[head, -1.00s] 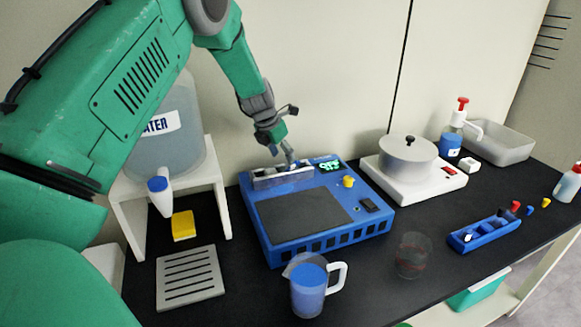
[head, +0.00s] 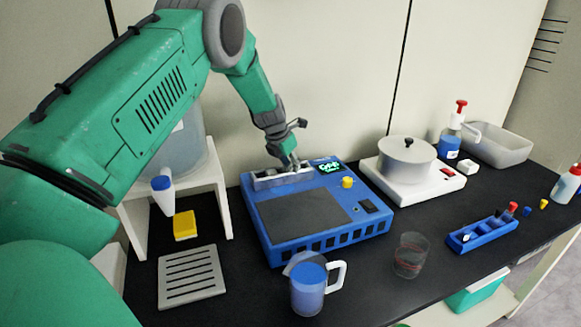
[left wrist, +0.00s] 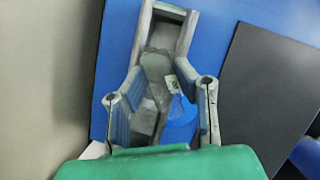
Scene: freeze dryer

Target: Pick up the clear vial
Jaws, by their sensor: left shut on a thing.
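The clear vial (left wrist: 154,66) shows in the left wrist view as a greyish, see-through shape with a small white label. It is over the slotted metal holder at the back of the blue machine (head: 376,222). My left gripper (left wrist: 158,72) is shut on the vial, with one finger on each side of it. In the head view my left gripper (head: 290,162) is low at this holder, and its fingers hide most of the vial. I cannot tell whether the vial still touches the holder. My right gripper is not in view.
A measuring jug (head: 307,288) and a clear beaker (head: 410,255) stand in front of the machine. A pot (head: 407,160) on a white hotplate and a blue rack (head: 483,234) are to the right. A slotted grey plate (head: 190,277) and yellow sponge (head: 185,225) are left.

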